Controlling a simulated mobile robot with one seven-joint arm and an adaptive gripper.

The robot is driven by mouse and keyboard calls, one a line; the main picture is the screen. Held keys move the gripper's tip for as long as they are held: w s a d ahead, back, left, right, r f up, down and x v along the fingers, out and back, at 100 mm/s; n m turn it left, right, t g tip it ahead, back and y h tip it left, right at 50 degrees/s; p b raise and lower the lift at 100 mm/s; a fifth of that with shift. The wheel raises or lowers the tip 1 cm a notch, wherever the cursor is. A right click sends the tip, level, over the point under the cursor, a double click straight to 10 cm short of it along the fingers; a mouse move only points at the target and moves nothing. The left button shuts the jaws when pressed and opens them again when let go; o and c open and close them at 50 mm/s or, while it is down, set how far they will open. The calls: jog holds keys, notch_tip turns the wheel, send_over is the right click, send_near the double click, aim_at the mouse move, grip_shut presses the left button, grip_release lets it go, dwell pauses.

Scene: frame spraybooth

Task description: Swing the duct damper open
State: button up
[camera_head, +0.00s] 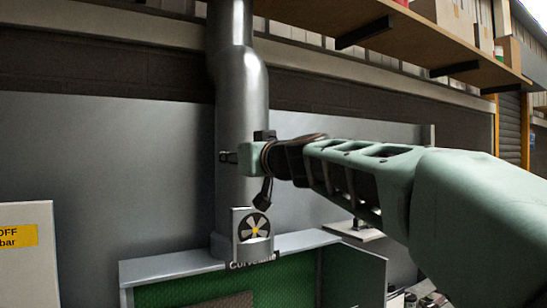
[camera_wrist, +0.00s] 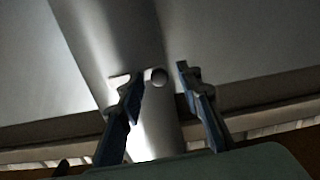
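A grey metal duct (camera_head: 241,105) rises from the booth hood in the head view. It also crosses the wrist view (camera_wrist: 105,40) at a slant. A small round knob (camera_wrist: 159,77) shows on the duct, with a pale piece beside it; it may be part of the damper. My gripper (camera_wrist: 161,74) is open, with its two blue fingers apart on either side of the knob; I see no clear contact. In the head view my arm reaches in from the right to the duct. A small dark piece (camera_head: 228,157) shows there; I cannot tell whether it is damper or fingertip.
Below is the booth (camera_head: 180,267) with a green interior and a fan-marked plate (camera_head: 253,228). A wooden shelf (camera_head: 400,35) with boxes hangs above my arm. A white panel with a yellow label (camera_head: 18,235) stands at left. The grey wall left of the duct is clear.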

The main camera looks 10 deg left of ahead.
jog(key=shift+c, duration=0.5)
grip_shut()
jog(key=shift+f+b, duration=0.15)
jog(key=shift+b, duration=0.15)
